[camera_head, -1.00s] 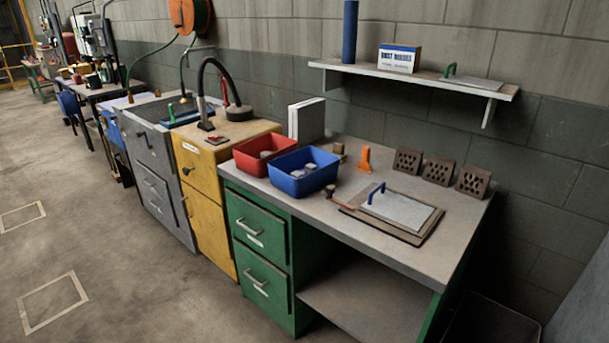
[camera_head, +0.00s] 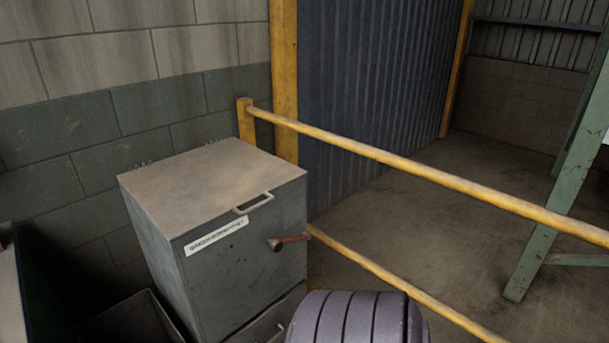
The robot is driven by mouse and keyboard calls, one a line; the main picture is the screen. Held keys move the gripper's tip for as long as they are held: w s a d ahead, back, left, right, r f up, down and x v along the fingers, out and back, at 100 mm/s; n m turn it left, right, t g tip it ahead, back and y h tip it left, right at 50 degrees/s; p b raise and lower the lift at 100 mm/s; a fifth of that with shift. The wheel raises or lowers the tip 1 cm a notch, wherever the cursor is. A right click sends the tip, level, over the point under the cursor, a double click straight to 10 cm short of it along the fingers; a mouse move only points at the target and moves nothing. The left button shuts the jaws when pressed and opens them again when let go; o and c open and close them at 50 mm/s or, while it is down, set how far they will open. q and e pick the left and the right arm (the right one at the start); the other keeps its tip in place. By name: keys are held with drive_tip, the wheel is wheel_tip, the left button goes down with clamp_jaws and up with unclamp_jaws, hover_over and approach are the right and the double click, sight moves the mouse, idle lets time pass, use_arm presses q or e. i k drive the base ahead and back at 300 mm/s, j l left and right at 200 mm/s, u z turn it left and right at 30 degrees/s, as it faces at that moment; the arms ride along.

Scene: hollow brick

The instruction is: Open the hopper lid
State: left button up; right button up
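A grey metal box-shaped cabinet (camera_head: 235,255) stands left of centre against the block wall, with a white label on its front whose text I cannot read surely. Its flat, worn top (camera_head: 212,182) looks like the hopper lid and lies level and closed. A pale loop handle (camera_head: 254,203) sits at the lid's front edge. A red-handled lever (camera_head: 288,242) with a dark knob is on the front face, below the loop handle.
A yellow rail (camera_head: 420,180) runs from a post (camera_head: 245,120) behind the cabinet across to the right, with a lower rail below. A dark open bin (camera_head: 130,322) stands left of the cabinet. A green steel leg (camera_head: 560,190) stands at right. Bare floor lies beyond the rails.

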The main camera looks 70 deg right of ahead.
sight(181, 193)
drive_tip(key=l+z, duration=0.1)
drive_tip(key=z, duration=1.85)
drive_tip(key=i+j+u, duration=0.2)
drive_tip(key=u, duration=0.15)
